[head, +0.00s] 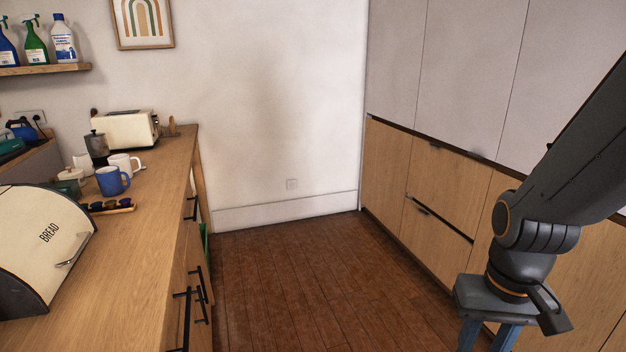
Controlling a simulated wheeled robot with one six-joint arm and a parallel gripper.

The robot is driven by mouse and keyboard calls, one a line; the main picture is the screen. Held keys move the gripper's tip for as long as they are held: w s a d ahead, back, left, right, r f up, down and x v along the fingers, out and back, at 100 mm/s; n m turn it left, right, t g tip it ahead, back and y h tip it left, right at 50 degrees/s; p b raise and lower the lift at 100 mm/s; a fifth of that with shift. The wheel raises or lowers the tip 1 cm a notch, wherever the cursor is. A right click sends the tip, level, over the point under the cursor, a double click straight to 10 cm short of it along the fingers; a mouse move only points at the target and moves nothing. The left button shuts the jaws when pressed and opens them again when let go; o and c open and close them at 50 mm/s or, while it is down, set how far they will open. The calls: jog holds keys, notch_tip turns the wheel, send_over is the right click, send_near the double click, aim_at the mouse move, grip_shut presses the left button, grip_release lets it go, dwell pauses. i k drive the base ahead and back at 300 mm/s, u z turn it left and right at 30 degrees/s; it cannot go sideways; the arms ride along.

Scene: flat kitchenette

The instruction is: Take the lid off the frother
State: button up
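A dark grey metal pot (97,146) with a knob on its lid stands on the wooden counter at the left, in front of the toaster. It may be the frother, but it is too small to be sure. Its lid (95,133) appears to be on. A squat jar with a pale lid (70,176) stands nearer, partly behind the bread box. My gripper (488,340) is at the lower right, far from the counter, pointing down. Its two blue-grey fingers are apart with nothing seen between them; the tips are cut off by the frame.
A blue mug (112,181), white mugs (124,163), a small dark-topped rack (111,207), a cream toaster (126,129) and a bread box (45,245) crowd the counter (150,215). Cabinets (445,190) line the right. The wooden floor (300,285) between is clear.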

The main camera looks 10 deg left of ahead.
aim_at(94, 134)
jog(key=u, duration=0.05)
jog(key=i, duration=2)
jog(key=u, duration=0.2)
jog(key=i, duration=1.85)
jog(key=u, duration=0.8)
jog(key=i, duration=1.2)
jog(key=u, duration=2)
jog(key=i, duration=0.9)
jog(key=u, duration=0.7)
